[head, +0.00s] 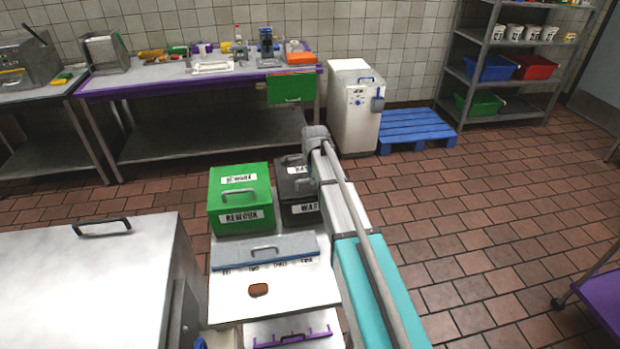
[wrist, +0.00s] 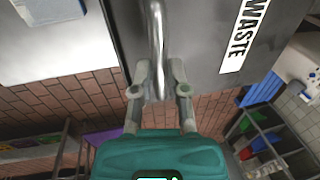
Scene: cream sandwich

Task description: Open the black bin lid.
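The black bin (head: 300,206) stands beside the green bin, partly hidden behind my arm. Its dark lid (head: 291,161) looks closed and carries a white label that is partly covered. In the wrist view the dark lid (wrist: 205,45) fills the top, with a white WASTE label (wrist: 243,35) on it. A grey metal bar handle (wrist: 157,35) runs between my two fingers. My gripper (wrist: 161,72) has one finger on each side of the handle and looks closed against it. In the head view the fingers are hidden.
A green bin (head: 239,186) with a closed lid stands close on the left. A white machine (head: 355,110) and blue pallet (head: 415,126) stand behind. Open tiled floor lies right.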

